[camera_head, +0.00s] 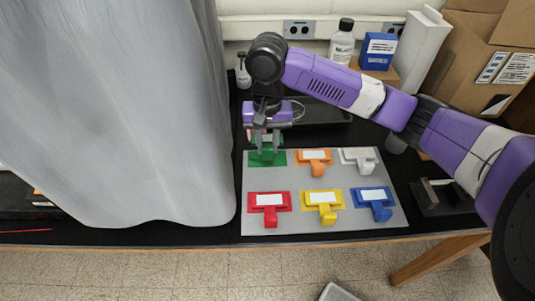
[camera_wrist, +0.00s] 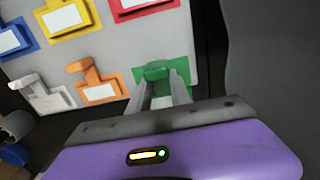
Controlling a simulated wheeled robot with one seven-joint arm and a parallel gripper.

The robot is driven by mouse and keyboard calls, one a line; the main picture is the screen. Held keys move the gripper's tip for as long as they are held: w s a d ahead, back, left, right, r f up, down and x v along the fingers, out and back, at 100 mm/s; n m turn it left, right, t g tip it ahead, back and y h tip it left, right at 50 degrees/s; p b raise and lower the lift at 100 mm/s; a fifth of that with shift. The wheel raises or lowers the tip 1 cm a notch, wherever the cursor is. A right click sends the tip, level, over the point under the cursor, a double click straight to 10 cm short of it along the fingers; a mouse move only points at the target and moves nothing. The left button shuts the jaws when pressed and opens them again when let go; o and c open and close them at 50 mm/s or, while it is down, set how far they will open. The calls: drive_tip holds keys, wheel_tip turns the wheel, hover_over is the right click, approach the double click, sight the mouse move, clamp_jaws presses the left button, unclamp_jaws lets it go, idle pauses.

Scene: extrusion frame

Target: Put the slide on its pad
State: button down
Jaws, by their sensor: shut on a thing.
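The green slide (camera_head: 266,154) is at the far left corner of the grey board, over its green pad (camera_head: 281,159). In the wrist view the green slide (camera_wrist: 157,70) shows between my fingers, with a white label, and green pad (camera_wrist: 186,65) shows around it. My gripper (camera_head: 266,146) points down and is shut on the green slide. I cannot tell whether the slide touches the pad, as the fingers hide part of it.
The grey board (camera_head: 330,178) also bears orange (camera_head: 315,168), white (camera_head: 361,166), red (camera_head: 270,221), yellow (camera_head: 324,219) and blue (camera_head: 376,215) slides on pads. A grey curtain (camera_head: 120,110) hangs close left. A black tray (camera_head: 322,112) lies behind.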

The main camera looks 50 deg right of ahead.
sight(267, 163)
drive_tip(key=shift+f, duration=2.2)
drive_tip(key=shift+f, duration=0.1)
drive_tip(key=c, duration=1.2)
unclamp_jaws()
wheel_tip(267, 163, up, 12)
drive_tip(key=shift+r, duration=0.15)
